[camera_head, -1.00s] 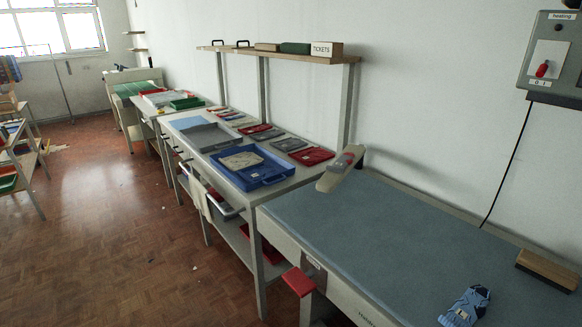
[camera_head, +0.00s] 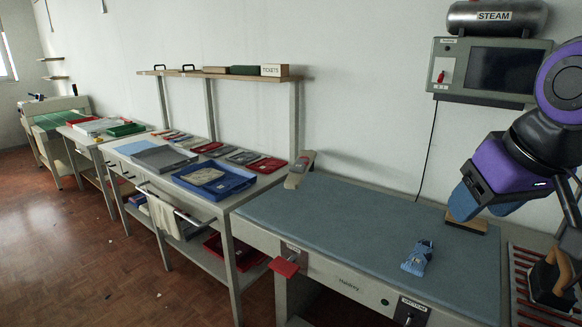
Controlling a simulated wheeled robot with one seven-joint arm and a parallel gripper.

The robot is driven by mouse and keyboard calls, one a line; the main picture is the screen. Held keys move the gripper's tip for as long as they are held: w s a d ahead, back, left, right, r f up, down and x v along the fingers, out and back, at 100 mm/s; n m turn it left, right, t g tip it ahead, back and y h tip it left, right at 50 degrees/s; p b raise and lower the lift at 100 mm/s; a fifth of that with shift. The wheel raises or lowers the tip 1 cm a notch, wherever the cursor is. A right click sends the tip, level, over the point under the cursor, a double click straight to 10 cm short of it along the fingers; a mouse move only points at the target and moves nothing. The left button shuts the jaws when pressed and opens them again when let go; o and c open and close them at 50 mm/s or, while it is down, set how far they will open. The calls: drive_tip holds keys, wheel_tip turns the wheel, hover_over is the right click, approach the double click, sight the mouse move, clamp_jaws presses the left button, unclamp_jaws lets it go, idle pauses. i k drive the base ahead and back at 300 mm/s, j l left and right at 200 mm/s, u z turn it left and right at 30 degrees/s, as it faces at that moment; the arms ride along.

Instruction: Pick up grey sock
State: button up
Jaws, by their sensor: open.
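I cannot make out a thing that is surely a grey sock. A small blue patterned cloth bundle (camera_head: 418,258), perhaps a folded sock, lies on the blue-grey padded board (camera_head: 330,215). Flat grey folded pieces (camera_head: 243,157) lie on the long table at the left, too small to identify. My gripper (camera_head: 482,208), with blue fingers below a purple wrist, is at the right above the back of the board. It is open, up and right of the bundle and apart from it; nothing shows between its fingers.
A blue tray (camera_head: 228,188) with a beige cloth and a grey tray (camera_head: 163,159) stand on the long table. A wooden block (camera_head: 466,224) lies below my gripper. An iron (camera_head: 550,280) stands at the right edge. The board's middle is mostly clear.

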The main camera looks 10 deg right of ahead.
sight(300, 166)
drive_tip(key=j+z, duration=0.1)
drive_tip(key=z, duration=0.4)
drive_tip(key=i+j+z, duration=0.2)
drive_tip(key=j+z, duration=0.2)
drive_tip(key=j, duration=0.25)
drive_tip(key=i+j+z, duration=0.2)
drive_tip(key=j, duration=0.15)
drive_tip(key=j+z, duration=0.2)
drive_tip(key=j, duration=0.15)
drive_tip(key=i+j, duration=0.1)
drive_tip(key=j, duration=0.65)
drive_tip(key=i+j+z, duration=0.1)
drive_tip(key=j, duration=0.65)
drive_tip(key=i+j, duration=0.1)
drive_tip(key=j, duration=0.65)
drive_tip(key=i+j+z, duration=0.1)
drive_tip(key=j, duration=0.65)
